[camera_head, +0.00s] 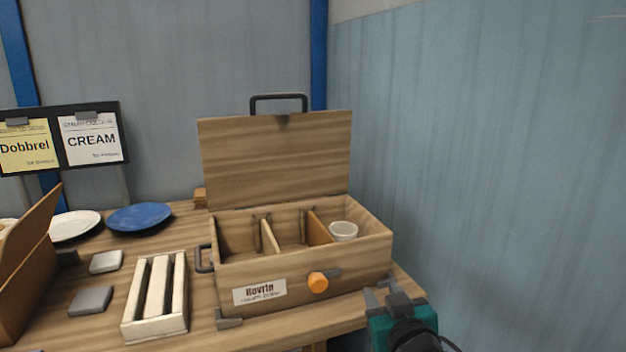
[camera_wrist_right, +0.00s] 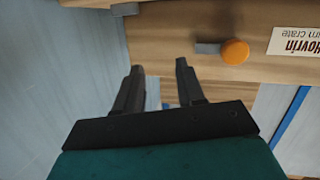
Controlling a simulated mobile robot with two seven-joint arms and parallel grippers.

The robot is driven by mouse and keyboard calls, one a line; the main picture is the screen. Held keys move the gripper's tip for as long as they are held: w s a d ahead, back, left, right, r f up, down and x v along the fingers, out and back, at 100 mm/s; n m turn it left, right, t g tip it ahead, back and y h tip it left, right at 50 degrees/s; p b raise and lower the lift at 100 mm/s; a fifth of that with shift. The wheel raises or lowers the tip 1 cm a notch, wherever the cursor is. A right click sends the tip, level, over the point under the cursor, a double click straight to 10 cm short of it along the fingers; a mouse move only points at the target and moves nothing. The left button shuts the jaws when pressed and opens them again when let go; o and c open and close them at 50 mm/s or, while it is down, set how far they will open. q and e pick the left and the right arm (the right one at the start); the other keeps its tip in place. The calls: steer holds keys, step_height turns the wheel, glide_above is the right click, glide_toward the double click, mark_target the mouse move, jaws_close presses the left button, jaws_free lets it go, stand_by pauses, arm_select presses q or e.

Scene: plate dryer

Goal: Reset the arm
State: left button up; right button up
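My right gripper (camera_head: 392,291) is at the right front of the table, just off the crate's front right corner. In the right wrist view its two fingers (camera_wrist_right: 158,80) stand apart with nothing between them, so it is open and empty. The wooden crate (camera_head: 320,270) with a "Hovrin" label stands in front of it, apart from the fingers. Its orange knob (camera_head: 317,282) also shows in the right wrist view (camera_wrist_right: 235,52). My left gripper is not in view.
The crate's lid (camera_head: 277,160) stands open. A white cup (camera_head: 343,231) is in its right compartment. A slatted rack (camera_head: 156,300), grey blocks (camera_head: 91,300), a blue plate (camera_head: 139,216) and a white plate (camera_head: 74,225) are at left.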

steer(key=s+d+f+m+g+h, duration=0.1)
steer(key=s+d+f+g, duration=0.2)
steer(key=s+f, duration=0.3)
steer(key=s+d+f+g+h, duration=0.1)
steer(key=s+d+f+g, duration=0.2)
steer(key=s+f, duration=0.35)
steer(key=s+d+f+g, duration=0.1)
steer(key=s+g, duration=0.2)
steer(key=s, duration=0.6)
steer(key=s+d+f+g, duration=0.1)
steer(key=s+d+g, duration=0.15)
steer(key=s, duration=0.75)
steer(key=w+a+f+t+y+p, duration=0.2)
steer(key=w+a+f+t, duration=0.2)
steer(key=w+f+t, duration=0.2)
steer(key=shift+w+f+n, duration=0.4)
steer(key=shift+w, duration=0.75)
steer(key=shift+t, duration=0.25)
steer(key=shift+w+d+r, duration=0.1)
